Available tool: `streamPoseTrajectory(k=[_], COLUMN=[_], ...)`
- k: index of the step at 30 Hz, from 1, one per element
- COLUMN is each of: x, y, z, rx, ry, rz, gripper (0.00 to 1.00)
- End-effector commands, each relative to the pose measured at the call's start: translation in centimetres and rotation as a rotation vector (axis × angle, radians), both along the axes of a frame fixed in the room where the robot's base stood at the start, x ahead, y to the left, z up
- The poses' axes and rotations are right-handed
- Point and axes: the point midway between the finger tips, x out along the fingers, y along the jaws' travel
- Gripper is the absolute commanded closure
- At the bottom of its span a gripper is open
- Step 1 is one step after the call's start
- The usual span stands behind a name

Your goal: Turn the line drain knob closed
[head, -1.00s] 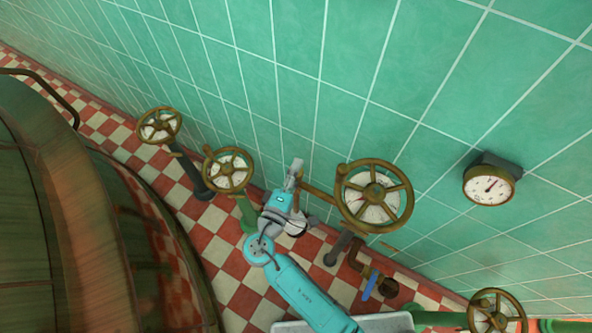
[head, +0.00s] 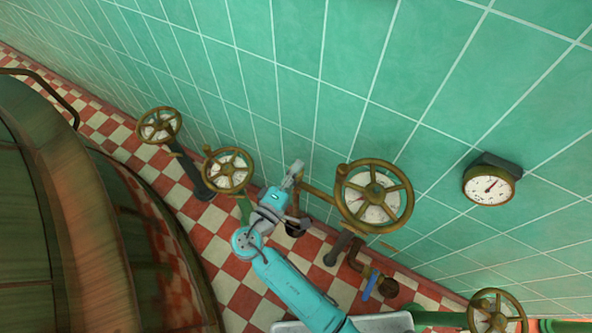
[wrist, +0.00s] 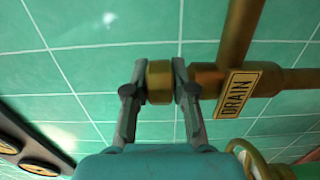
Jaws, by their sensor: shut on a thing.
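The drain knob (wrist: 160,82) is a short brass cylinder on the end of a brass pipe fitting in the wrist view. A yellow label reading DRAIN (wrist: 236,94) sits on the fitting just right of it. My gripper (wrist: 159,80) has one finger on each side of the knob and is shut on it. In the head view my gripper (head: 294,172) is against the green wall, left of the large handwheel. The knob cannot be made out there, being hidden by the gripper. I cannot tell how far the knob is turned.
A large brass handwheel (head: 374,196) stands close right of my gripper, with another handwheel (head: 229,170) to its left. A blue-handled valve (head: 371,285) is low on the right. A round gauge (head: 489,185) hangs on the wall. A big kettle (head: 60,230) fills the left side.

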Motion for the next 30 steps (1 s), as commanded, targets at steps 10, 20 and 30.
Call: streamPoseTrajectory(k=[10,20,30], x=[0.0,-1.8,-6.9], y=[0.0,1.3,4.8], z=[0.0,0.0,0.0], rx=[-0.001,-0.001,-0.001], ry=[0.001,0.001,0.001], rz=[0.000,0.005,0.005], gripper=[0.50,0.50,0.50])
